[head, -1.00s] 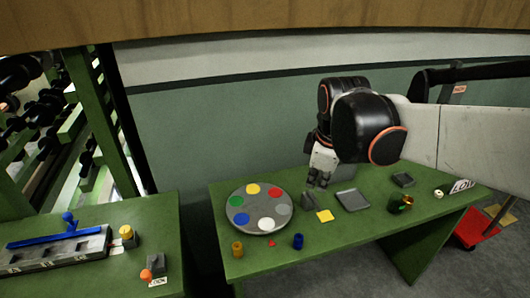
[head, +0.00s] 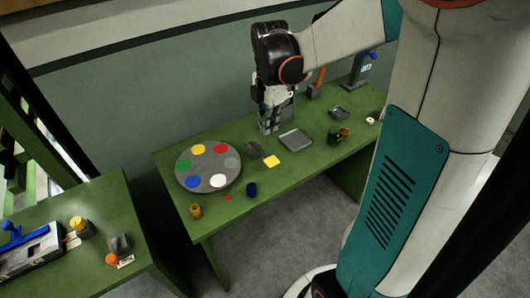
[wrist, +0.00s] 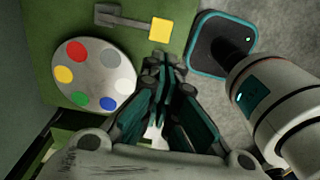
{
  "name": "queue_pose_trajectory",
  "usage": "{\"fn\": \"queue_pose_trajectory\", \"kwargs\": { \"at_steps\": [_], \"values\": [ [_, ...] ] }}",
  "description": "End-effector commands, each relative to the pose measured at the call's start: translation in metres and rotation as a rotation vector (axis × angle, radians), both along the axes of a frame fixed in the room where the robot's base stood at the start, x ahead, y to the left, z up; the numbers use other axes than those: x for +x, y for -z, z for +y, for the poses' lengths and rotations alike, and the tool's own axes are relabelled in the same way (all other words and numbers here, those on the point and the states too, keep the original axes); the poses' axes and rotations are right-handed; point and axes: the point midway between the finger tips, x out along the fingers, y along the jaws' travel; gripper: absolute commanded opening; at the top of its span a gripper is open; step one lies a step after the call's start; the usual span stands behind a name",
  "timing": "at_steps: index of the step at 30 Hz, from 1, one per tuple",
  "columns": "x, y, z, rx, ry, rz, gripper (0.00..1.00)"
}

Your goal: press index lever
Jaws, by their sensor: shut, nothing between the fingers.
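The index lever appears to be the dark grey bar with a yellow square pad (head: 271,161) at its end, on the green table just right of a grey disc (head: 208,187). The disc carries several coloured spots. In the wrist view the lever (wrist: 133,23) lies at the top, with its yellow pad nearest my fingers. My gripper (head: 268,129) points down above the back of the table, behind the pad in the head view. Its fingertips (wrist: 162,62) are together and hold nothing. They look apart from the lever.
A grey tray (head: 296,140) lies right of the pad. A yellow cup (head: 196,211), a blue cup (head: 252,190) and a small red piece (head: 228,198) stand at the front edge. Dark green and orange items (head: 338,136) sit further right. Another green table (head: 120,205) stands at left.

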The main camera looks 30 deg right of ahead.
Motion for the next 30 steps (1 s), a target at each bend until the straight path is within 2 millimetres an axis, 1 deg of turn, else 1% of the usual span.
{"fn": "queue_pose_trajectory", "kwargs": {
  "at_steps": [5, 8, 21, 25, 30],
  "values": [
    [0.0, 0.006, 0.0, 0.0, 0.0, 0.0, 0.0],
    [0.0, 0.017, 0.0, 0.0, 0.001, -0.001, 0.0],
    [0.0, 0.102, 0.0, 0.0, 0.001, -0.001, 0.0],
    [0.0, 0.122, 0.0, 0.0, 0.001, -0.001, 0.0],
    [0.0, 0.136, 0.0, 0.0, 0.001, -0.001, 0.0]
  ]
}}
